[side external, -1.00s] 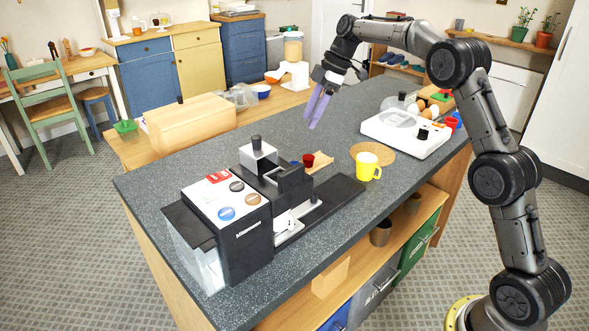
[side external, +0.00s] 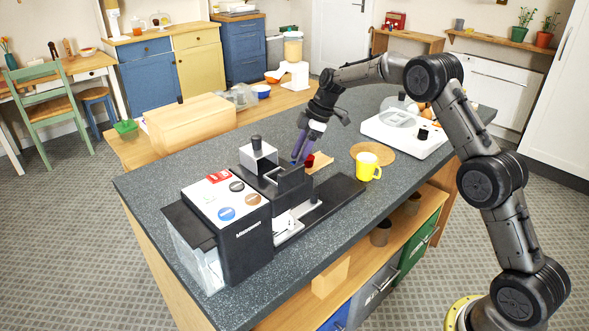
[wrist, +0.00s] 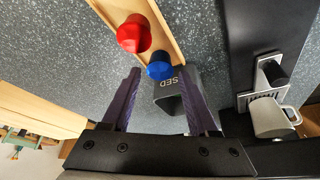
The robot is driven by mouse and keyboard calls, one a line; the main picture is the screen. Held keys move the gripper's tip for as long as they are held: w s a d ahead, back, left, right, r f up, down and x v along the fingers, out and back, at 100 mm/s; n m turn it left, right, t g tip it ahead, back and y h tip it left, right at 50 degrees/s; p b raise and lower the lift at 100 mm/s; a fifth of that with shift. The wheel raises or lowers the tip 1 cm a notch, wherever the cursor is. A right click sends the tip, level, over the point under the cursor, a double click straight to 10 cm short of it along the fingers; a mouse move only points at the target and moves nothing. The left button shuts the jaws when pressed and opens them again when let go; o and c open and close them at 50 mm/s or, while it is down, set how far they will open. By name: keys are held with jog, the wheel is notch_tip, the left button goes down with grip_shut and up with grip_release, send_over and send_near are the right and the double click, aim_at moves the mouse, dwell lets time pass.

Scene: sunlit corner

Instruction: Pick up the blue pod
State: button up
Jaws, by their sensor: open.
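In the wrist view the blue pod (wrist: 159,68) sits at the near end of a narrow wooden tray (wrist: 165,22), beside a red pod (wrist: 134,36). My gripper (wrist: 160,76) is open and empty, with its purple fingers reaching toward the blue pod, one to each side in the picture. In the side view my gripper (side external: 300,152) is low over the counter, behind the coffee machine and next to the red pod (side external: 309,161). The blue pod is mostly hidden there by the fingers and machine.
A dark box (wrist: 172,97) marked "SED" lies close by the blue pod. The black coffee machine (side external: 240,238) stands in front, with a pale cup (wrist: 272,118) at its side.

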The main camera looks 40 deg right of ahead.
jog(key=shift+x, duration=1.05)
jog(key=shift+r, duration=0.1)
grip_shut()
jog(key=shift+r, duration=0.1)
